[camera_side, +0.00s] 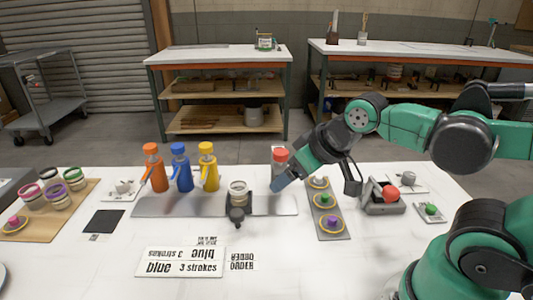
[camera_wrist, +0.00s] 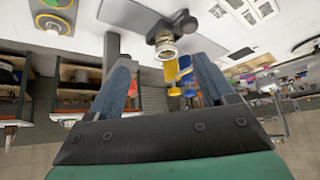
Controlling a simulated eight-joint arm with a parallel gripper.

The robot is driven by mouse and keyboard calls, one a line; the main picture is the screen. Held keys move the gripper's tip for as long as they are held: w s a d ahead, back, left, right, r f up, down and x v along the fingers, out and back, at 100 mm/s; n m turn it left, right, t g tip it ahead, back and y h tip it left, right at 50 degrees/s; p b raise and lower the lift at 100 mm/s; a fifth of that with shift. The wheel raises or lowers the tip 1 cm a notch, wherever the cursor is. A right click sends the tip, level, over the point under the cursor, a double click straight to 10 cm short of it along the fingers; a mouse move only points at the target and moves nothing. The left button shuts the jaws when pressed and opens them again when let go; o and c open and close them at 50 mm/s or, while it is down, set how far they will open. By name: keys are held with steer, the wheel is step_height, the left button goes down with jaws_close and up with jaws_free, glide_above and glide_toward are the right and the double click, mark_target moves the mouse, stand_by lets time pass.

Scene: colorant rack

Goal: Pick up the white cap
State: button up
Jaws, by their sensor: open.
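I cannot tell for sure which piece is the white cap. A pale jar with a whitish top (camera_side: 238,188) stands on a dark holder (camera_side: 237,215) mid-table; the jar also shows in the wrist view (camera_wrist: 165,43). A small whitish piece (camera_side: 124,186) lies on a pale plate at the left, and another pale plate (camera_side: 405,178) is at the back right. My gripper (camera_side: 279,185) has blue fingers and is right of the jar, tilted, above the grey strip's right end. In the wrist view my gripper (camera_wrist: 165,80) is open, with nothing held.
Orange (camera_side: 154,170), blue (camera_side: 181,170) and yellow (camera_side: 208,170) bottles stand left of the jar. A red-capped bottle (camera_side: 280,155) is close behind my gripper.

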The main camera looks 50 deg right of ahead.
step_height(320, 180, up, 5)
steer(key=n+g, duration=0.2)
steer(key=g, duration=0.5)
glide_above(319, 176)
step_height(319, 176, down, 12)
steer(key=shift+f, duration=3.05)
steer(key=c, duration=1)
steer(key=shift+r, duration=0.1)
